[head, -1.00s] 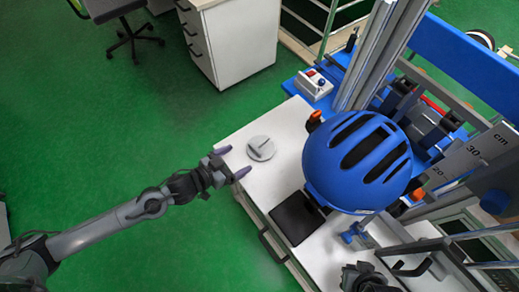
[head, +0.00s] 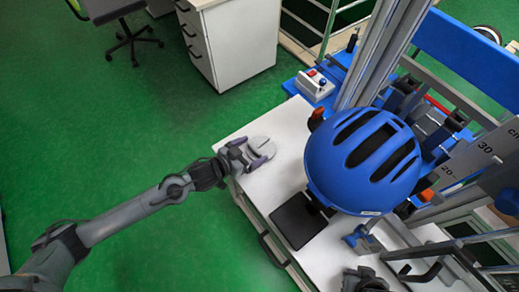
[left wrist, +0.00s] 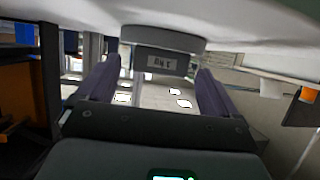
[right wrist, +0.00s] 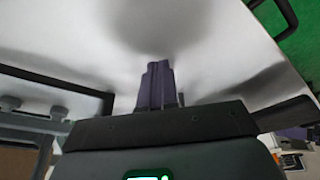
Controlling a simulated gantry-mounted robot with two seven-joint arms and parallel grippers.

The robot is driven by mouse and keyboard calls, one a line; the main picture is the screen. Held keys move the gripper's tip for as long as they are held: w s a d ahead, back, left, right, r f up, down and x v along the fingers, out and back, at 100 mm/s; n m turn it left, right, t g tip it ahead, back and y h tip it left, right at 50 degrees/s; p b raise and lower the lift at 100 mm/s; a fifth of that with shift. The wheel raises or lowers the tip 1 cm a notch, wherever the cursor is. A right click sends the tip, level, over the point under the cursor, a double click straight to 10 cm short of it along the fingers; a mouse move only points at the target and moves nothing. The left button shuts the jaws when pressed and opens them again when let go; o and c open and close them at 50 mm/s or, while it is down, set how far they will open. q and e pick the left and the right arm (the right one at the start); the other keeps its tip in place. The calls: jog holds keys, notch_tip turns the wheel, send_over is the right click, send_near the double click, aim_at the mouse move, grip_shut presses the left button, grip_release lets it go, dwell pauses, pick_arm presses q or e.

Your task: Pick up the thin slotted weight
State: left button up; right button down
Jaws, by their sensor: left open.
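The thin slotted weight (head: 262,146) is a flat grey disc lying on the white tabletop left of the blue helmet. In the left wrist view, which is upside down, its edge with a small label (left wrist: 164,62) shows between my fingertips. My left gripper (head: 251,151) is open, one purple finger on either side of the weight, close to the tabletop. Whether the fingers touch it I cannot tell. My right gripper (right wrist: 158,70) has its fingers together, apparently empty, over the white tabletop; in the head view it is partly visible at the bottom edge.
The blue helmet (head: 362,160) sits at the drop tower's metal columns (head: 378,55). A black square pad (head: 299,220) lies on the white table (head: 262,188) in front of it. A control box (head: 315,86) stands behind the weight. The table's left edge is near my left gripper.

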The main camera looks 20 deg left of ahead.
pick_arm(q)
grip_shut()
jog(key=shift+r, duration=0.2)
dwell(0.4)
jog(key=shift+r, duration=0.15)
